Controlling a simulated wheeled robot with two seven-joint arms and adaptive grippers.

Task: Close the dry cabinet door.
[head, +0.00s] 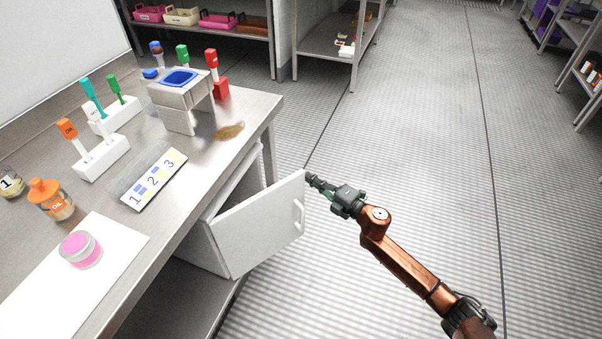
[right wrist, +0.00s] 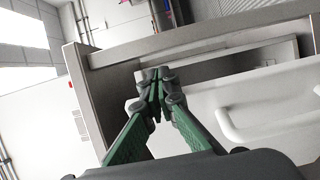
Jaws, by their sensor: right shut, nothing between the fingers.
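The dry cabinet (head: 206,249) is a white box under the steel worktable. Its white door (head: 258,226) stands partly open, swung out into the aisle, with a pale bar handle (head: 298,216) near its free edge. My right gripper (head: 309,178) is shut and empty, beside the upper free corner of the door. I cannot tell whether it touches the door. In the right wrist view the closed fingertips (right wrist: 156,76) show in front of the door's top edge, with the handle (right wrist: 255,128) at the right. My left gripper is not in view.
The worktable (head: 262,103) carries a grey stand with a blue tray (head: 180,78), several labelled scoops in holders, an orange-capped oil jar (head: 50,199), a pink jar (head: 80,249) and a numbered card (head: 154,179). Shelves (head: 330,40) stand behind.

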